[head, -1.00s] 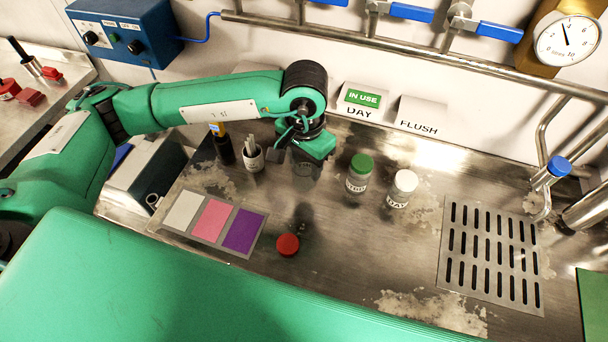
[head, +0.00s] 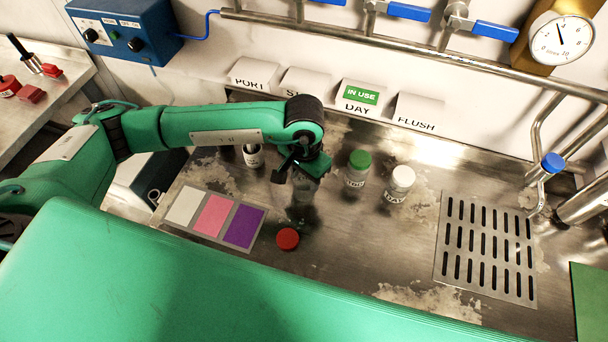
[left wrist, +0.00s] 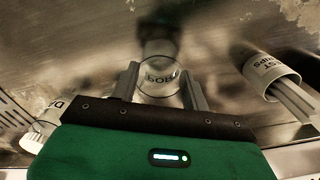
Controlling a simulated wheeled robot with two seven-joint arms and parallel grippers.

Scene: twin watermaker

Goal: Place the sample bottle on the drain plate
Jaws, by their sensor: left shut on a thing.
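My left gripper (head: 301,177) is shut on a clear sample bottle (head: 303,194) over the middle of the steel counter. In the left wrist view the bottle (left wrist: 159,78) sits between the two grey fingers (left wrist: 160,88), with dark lettering partly readable as "POR". I cannot tell how far its base is from the counter. The slotted drain plate (head: 488,244) lies empty at the right of the counter, well away from the bottle. A red cap (head: 288,238) lies loose in front of the bottle. My right gripper is not in view.
A green-capped bottle (head: 358,168) and a white-capped bottle labelled DAY (head: 399,184) stand between my gripper and the drain plate. A test strip cup (head: 253,156) stands behind left. A colour card (head: 212,217) lies front left. A blue-topped tap (head: 553,163) stands behind the plate.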

